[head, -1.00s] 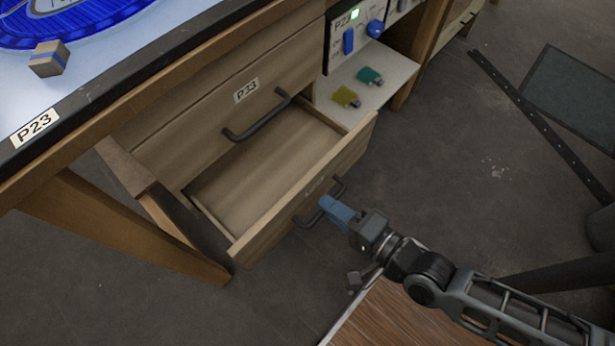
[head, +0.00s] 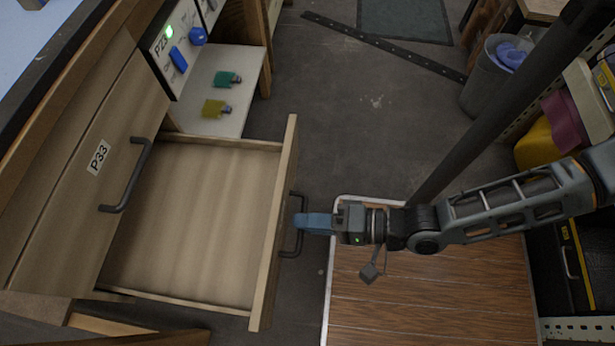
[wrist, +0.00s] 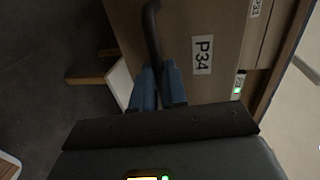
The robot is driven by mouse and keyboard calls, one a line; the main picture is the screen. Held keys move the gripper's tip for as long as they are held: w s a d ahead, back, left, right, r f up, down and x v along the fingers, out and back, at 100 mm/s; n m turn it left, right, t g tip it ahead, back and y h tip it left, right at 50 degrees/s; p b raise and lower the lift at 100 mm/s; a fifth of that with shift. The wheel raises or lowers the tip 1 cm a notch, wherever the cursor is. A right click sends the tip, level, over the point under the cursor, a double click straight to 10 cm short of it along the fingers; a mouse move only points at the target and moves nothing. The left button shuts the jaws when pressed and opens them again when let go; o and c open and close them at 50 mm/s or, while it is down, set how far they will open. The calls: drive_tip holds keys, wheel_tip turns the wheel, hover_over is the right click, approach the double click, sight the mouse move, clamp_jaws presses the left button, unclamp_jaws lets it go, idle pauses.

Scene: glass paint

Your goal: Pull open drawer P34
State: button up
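Drawer P34 (head: 190,225) is pulled well out and its empty wooden inside shows in the head view. Its front panel (wrist: 188,25) carries the P34 label (wrist: 202,55) in the wrist view. The dark bar handle of the drawer (head: 297,248) is on the outer face; it also shows in the wrist view (wrist: 152,35). My gripper (head: 300,222) has blue fingers at the middle of this handle. In the wrist view the fingers (wrist: 158,85) are close together with the handle between them, so the gripper is shut on it.
Drawer P33 (head: 75,185) above is closed. A shelf (head: 233,75) beside the drawers holds a green piece (head: 226,78) and a yellow piece (head: 213,108). A dark bar (head: 390,45) and a bin (head: 492,85) are on the floor.

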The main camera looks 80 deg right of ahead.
drive_tip(key=o, duration=0.4)
drive_tip(key=shift+o, duration=0.2)
drive_tip(key=v, duration=0.8)
drive_tip(key=shift+w, duration=0.1)
